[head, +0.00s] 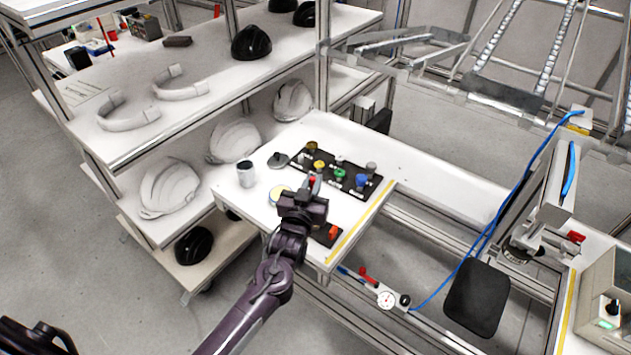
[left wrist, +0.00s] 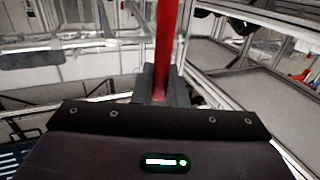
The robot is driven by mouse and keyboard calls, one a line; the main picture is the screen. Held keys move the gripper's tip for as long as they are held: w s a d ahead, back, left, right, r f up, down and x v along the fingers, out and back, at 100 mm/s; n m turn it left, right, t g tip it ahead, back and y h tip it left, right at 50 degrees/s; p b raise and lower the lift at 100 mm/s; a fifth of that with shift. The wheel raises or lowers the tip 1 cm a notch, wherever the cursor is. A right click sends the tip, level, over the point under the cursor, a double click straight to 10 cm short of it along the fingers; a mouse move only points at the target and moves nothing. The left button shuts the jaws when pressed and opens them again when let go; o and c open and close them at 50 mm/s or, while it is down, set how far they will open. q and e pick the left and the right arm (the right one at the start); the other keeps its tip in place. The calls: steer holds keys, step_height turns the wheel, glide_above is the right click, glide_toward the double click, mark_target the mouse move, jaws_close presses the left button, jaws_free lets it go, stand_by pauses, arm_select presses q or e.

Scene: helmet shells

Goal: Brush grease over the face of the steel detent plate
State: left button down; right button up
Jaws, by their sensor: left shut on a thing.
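My left gripper (head: 313,188) is over the white bench, shut on a red handle (left wrist: 162,45), likely the brush. In the left wrist view the handle stands upright between the dark fingers; its bristle end is not visible. A shallow round tin (head: 280,195) with pale yellow content, perhaps the grease, sits just left of the gripper. A dark flat base (head: 325,238) with an orange-red piece (head: 333,231) lies just right of and below the gripper, partly covered by it. I cannot make out the steel detent plate for certain.
A black board (head: 343,186) with several coloured knobs lies behind the gripper. Shelves with helmet shells (head: 235,140) stand left.

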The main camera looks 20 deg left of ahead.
arm_select(q)
steer(key=shift+s+a, duration=0.1)
steer(key=shift+s, duration=0.05)
steer(key=shift+s+a+p, duration=0.1)
steer(key=shift+s+p, duration=0.1)
steer(key=shift+p, duration=0.15)
steer(key=shift+s, duration=0.3)
steer(key=shift+s+d+p, duration=0.2)
steer(key=shift+s+p, duration=0.1)
steer(key=shift+p, duration=0.2)
steer(key=shift+s+d, duration=0.25)
steer(key=shift+d, duration=0.1)
